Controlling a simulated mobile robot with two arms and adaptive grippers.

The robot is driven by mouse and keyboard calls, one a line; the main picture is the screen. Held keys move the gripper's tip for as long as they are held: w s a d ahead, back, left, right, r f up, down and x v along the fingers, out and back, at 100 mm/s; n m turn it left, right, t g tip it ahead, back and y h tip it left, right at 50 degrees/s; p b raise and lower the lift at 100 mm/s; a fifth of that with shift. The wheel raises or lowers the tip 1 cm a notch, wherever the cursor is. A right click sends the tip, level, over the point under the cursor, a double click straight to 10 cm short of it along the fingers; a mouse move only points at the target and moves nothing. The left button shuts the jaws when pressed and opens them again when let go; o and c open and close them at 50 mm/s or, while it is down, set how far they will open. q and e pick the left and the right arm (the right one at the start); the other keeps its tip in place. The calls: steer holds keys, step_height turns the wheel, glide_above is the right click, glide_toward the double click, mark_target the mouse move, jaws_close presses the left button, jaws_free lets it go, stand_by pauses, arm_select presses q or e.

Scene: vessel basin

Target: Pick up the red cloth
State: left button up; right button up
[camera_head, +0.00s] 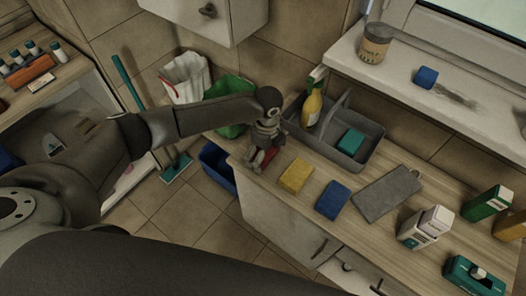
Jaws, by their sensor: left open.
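The red cloth (271,154) lies on the wooden counter near its left end, beside the yellow cloth. Only a small part of it shows, because my left gripper (259,159) covers most of it. My left gripper points down over the cloth and is open. I cannot tell whether its fingers touch the cloth. My right gripper is not in view.
A yellow cloth (296,177), a blue cloth (332,200) and a grey mat (388,192) lie to the right on the counter. A grey caddy (370,131) with a spray bottle (312,107) stands behind. Bottles stand at far right. A blue bin (216,167) is below the counter's left edge.

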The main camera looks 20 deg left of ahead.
arm_select(q)
steer(key=c, duration=0.6)
steer(key=shift+r, duration=0.1)
steer(key=shift+r+b, duration=0.4)
step_height(320, 180, up, 3)
steer(key=shift+s+d+f+b, duration=0.1)
steer(key=shift+s+f+b, duration=0.1)
steer(key=shift+b, duration=0.3)
steer(key=s+d+r+b, duration=0.1)
steer(key=s+r, duration=0.2)
steer(key=s, duration=0.1)
steer(key=s+d+r, duration=0.2)
steer(key=s+r, duration=0.1)
steer(key=s, duration=0.1)
steer(key=s+d+r+b, duration=0.1)
steer(key=s+r, duration=0.2)
steer(key=s, duration=0.1)
steer(key=shift+s+d+r+b, duration=0.25)
steer(key=shift+s+d+b, duration=0.05)
steer(key=shift+s, duration=0.05)
